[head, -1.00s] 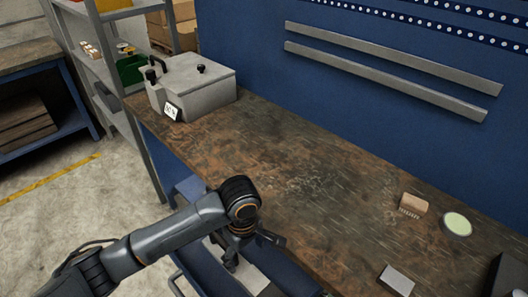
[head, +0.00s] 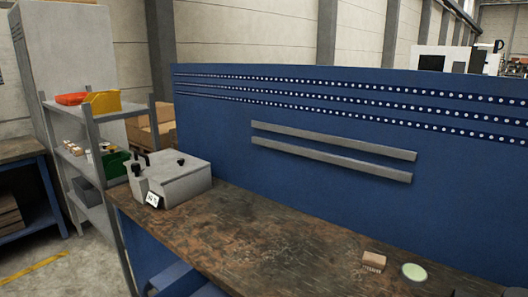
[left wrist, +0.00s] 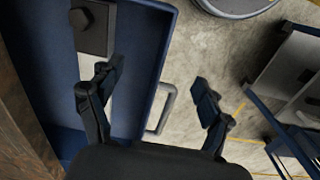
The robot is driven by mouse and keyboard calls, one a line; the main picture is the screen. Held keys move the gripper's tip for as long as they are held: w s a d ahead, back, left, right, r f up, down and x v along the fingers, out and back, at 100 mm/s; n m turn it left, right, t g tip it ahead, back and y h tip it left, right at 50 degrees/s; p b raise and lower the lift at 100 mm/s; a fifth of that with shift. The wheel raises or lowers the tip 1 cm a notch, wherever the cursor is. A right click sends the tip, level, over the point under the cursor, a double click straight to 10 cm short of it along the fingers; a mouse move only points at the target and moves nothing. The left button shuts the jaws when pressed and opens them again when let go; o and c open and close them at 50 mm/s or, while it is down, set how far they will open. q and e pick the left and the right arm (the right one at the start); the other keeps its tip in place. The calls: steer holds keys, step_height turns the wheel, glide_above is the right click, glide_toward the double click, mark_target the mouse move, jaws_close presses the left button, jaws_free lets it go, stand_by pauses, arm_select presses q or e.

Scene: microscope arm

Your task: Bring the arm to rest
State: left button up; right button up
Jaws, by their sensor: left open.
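My left gripper (left wrist: 158,92) shows only in the left wrist view. Its two dark fingers are spread wide with nothing between them. It hangs over the side of an open blue drawer (left wrist: 145,60) with a grey bar handle (left wrist: 164,108). One finger is over the drawer, the other over the floor side. A dark block with a round knob (left wrist: 94,28) lies in the drawer beyond the left finger, apart from it. Neither arm shows in the head view now, and my right gripper is in no view.
The brown workbench (head: 260,240) is mostly clear. A grey box with black knobs (head: 172,182) stands at its left end. A small wooden block (head: 374,260) and a pale green disc (head: 414,273) lie at the right. A shelf rack (head: 92,190) stands left.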

arm_select(q)
steer(key=shift+s+d+f+m, duration=0.2)
steer(key=shift+s+d+m, duration=0.05)
steer(key=shift+d+m, duration=0.05)
steer(key=s+d+f+m+t+h, duration=0.1)
steer(key=s+d+f+m+h, duration=0.15)
steer(key=s+m, duration=0.3)
steer(key=s+a+f+m+t+y, duration=0.1)
steer(key=s+a+m, duration=0.2)
steer(key=s+a, duration=0.35)
steer(key=s+a+m+t+y, duration=0.1)
steer(key=s+a+m+y, duration=0.15)
steer(key=a, duration=0.65)
step_height(320, 180, down, 27)
steer(key=s+g, duration=0.1)
steer(key=s, duration=0.1)
steer(key=s+a+f+g, duration=0.1)
steer(key=s+a+f, duration=0.1)
steer(key=s+f, duration=1.2)
steer(key=shift+s+a+f+m+h, duration=0.15)
steer(key=shift+s+f+m+h, duration=0.2)
steer(key=shift+s, duration=0.9)
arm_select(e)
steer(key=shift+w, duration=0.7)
